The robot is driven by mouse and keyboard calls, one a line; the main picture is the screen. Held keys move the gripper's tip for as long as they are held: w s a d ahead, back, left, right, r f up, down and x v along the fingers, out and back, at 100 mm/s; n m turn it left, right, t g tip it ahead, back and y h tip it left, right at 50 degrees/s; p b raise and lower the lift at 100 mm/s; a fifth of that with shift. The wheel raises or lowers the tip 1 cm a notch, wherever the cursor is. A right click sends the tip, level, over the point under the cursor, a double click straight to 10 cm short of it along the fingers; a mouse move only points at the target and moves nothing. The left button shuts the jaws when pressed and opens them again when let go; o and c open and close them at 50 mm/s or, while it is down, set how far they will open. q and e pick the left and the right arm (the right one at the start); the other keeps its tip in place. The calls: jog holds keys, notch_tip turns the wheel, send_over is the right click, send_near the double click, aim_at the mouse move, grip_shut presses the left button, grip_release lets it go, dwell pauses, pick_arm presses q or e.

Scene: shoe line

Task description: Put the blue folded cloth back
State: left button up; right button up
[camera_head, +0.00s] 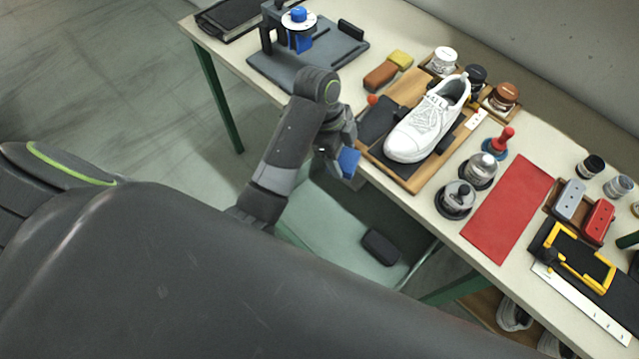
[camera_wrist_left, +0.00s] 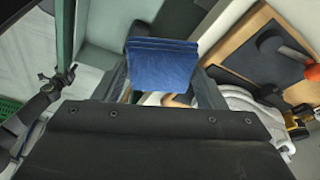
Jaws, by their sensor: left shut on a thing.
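The blue folded cloth (camera_head: 348,162) is held in my left gripper (camera_head: 340,150), off the front edge of the table near the shoe board. In the left wrist view the cloth (camera_wrist_left: 161,65) sits between the two fingers of the left gripper (camera_wrist_left: 160,85), its folded layers showing along the top edge. The gripper is shut on it. The cloth is in the air, apart from the table top. My right gripper is not in view.
A white shoe (camera_head: 428,118) rests on a wooden board (camera_head: 407,183) beside the gripper. A grey fixture (camera_head: 340,60) stands at the left. Jars and a red mat (camera_head: 508,210) lie to the right. Below is a pale green bin (camera_head: 335,225) with a dark object (camera_head: 380,247).

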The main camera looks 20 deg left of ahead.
pick_arm(q)
jog(key=shift+s+f+b, duration=0.1)
jog(key=shift+f+b, duration=0.25)
jog(key=shift+f, duration=0.15)
notch_tip(320, 180, down, 22)
jog(key=b, duration=0.7)
jog(key=shift+d+f+b, duration=0.1)
jog(key=shift+f+b, duration=0.05)
jog(key=shift+b, duration=0.15)
jog(key=shift+f, duration=2.35)
jog(key=shift+b, duration=0.35)
jog(key=o, duration=0.4)
jog(key=shift+f, duration=0.15)
jog(key=o, duration=0.5)
